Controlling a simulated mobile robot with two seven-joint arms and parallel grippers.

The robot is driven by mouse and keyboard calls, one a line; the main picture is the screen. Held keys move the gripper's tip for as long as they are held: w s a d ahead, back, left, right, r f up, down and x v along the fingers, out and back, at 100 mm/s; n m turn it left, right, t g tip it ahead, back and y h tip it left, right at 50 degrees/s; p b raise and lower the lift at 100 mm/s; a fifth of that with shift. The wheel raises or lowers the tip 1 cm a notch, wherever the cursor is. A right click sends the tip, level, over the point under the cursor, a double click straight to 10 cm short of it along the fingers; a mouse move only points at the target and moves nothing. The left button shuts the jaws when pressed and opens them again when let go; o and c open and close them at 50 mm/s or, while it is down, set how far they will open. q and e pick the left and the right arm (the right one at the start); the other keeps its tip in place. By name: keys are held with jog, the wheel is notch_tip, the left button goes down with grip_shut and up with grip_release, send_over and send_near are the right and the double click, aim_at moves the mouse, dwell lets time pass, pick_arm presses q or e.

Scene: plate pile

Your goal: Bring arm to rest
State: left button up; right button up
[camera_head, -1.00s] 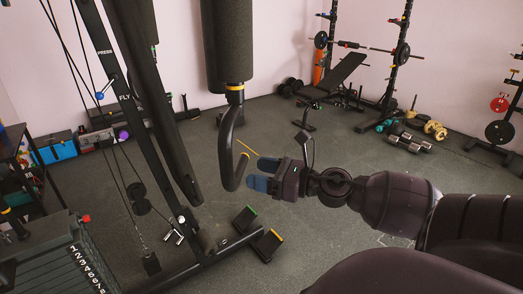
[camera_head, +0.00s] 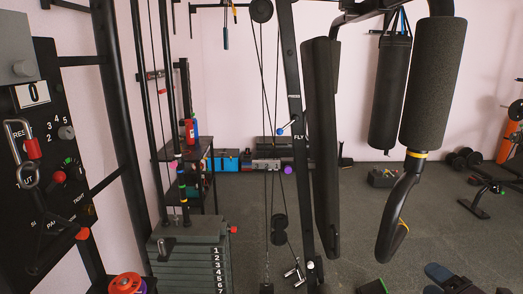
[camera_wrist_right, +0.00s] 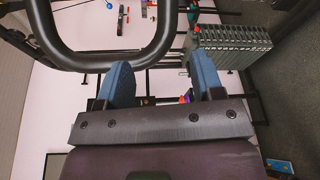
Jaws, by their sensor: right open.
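My right gripper (camera_head: 434,281) shows at the bottom right of the head view, partly cut off by the lower edge. Its two blue fingers are apart with nothing between them. In the right wrist view the open fingers (camera_wrist_right: 160,75) point up the picture. A bent black handle bar (camera_wrist_right: 105,62) of the machine crosses in front of them there. In the head view the machine's padded arm (camera_head: 433,85) ends in a curved handle (camera_head: 395,220) above and left of the gripper. My left gripper is not in view.
The weight stack (camera_head: 190,262) and a black upright pad (camera_head: 321,150) stand left of the gripper. A punching bag (camera_head: 389,95) hangs behind the padded arm. A control panel (camera_head: 50,150) fills the left edge. Open floor (camera_head: 455,240) lies at the right.

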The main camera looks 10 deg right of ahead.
jog(key=s+a+f+m+g+h, duration=0.1)
jog(key=s+a+f+m+g, duration=0.15)
jog(key=f+m, duration=0.5)
jog(key=s+a+f+m+g+h, duration=0.1)
jog(key=s+a+f+m+g, duration=0.2)
jog(key=f+m, duration=0.5)
jog(key=s+a+f+m, duration=0.2)
jog(key=a+f, duration=0.2)
jog(key=a, duration=0.2)
jog(key=s+a+f+m+y, duration=0.1)
jog(key=s+a+f+m, duration=0.1)
jog(key=a+f, duration=0.3)
jog(key=shift+s+a, duration=0.5)
jog(key=shift+a, duration=0.6)
